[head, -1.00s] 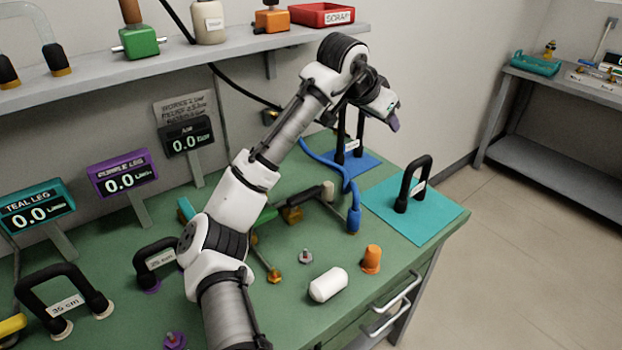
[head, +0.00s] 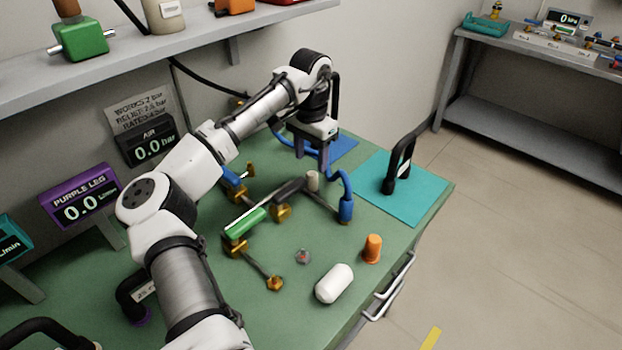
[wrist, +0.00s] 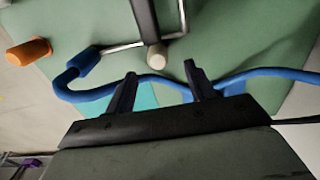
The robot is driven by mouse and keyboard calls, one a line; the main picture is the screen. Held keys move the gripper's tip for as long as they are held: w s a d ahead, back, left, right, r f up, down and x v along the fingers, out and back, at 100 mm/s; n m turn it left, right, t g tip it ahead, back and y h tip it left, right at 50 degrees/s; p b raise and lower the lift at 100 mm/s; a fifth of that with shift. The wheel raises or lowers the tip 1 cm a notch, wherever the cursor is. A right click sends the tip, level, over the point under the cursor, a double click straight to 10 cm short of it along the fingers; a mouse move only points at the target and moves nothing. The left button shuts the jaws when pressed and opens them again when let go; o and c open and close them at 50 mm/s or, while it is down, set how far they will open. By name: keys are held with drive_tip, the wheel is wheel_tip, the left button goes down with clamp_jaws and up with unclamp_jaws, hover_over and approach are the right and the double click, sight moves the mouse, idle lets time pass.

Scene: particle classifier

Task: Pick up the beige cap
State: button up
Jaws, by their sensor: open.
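The beige cap (head: 313,181) is a small pale cylinder at the end of a dark handle or pipe (head: 288,192) on the green bench. It also shows in the wrist view (wrist: 157,56), at the tip of the dark bar, just beyond the fingertips. My gripper (head: 312,162) points down above the cap in the head view. Its two fingers are apart and nothing is between them in the wrist view (wrist: 160,70). The wrist view does not clearly show how far the fingertips are from the cap.
A blue hose (head: 345,190) curves close beside the cap and passes behind the fingers. Brass fittings and a green-handled part (head: 245,223) lie left. A black handle (head: 398,165) rises from a teal mat (head: 428,188).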

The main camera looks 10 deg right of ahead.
sight(312, 173)
wheel_tip(312, 173, down, 7)
drive_tip(key=shift+s+d+f+p, duration=0.1)
drive_tip(key=shift+s+f+p, duration=0.05)
drive_tip(key=shift+p, duration=0.65)
drive_tip(key=shift+c, duration=0.2)
drive_tip(key=c, duration=1)
wheel_tip(312, 173, up, 20)
drive_tip(key=shift+r+b, duration=0.1)
drive_tip(key=shift+b, duration=0.85)
